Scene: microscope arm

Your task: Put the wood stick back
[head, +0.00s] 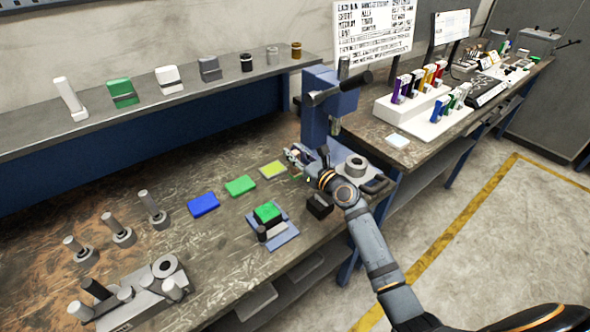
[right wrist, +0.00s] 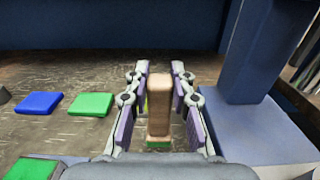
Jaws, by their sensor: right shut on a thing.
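The wood stick (right wrist: 158,105) is a tan block that stands roughly upright between the fingers of my right gripper (right wrist: 165,82) in the right wrist view. The gripper is shut on it. A small green patch shows at the stick's lower end. In the head view my right gripper (head: 299,160) is over the workbench, just left of the blue press-like stand (head: 318,127). The stick is too small and covered there to make out clearly. My left gripper is not in view.
On the bench lie a blue pad (head: 203,205), a green pad (head: 240,186) and a yellow-green pad (head: 273,170). A blue fixture with a green block (head: 268,213) and a black block (head: 320,206) stand near the front edge. The blue column (right wrist: 252,50) rises close on the right.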

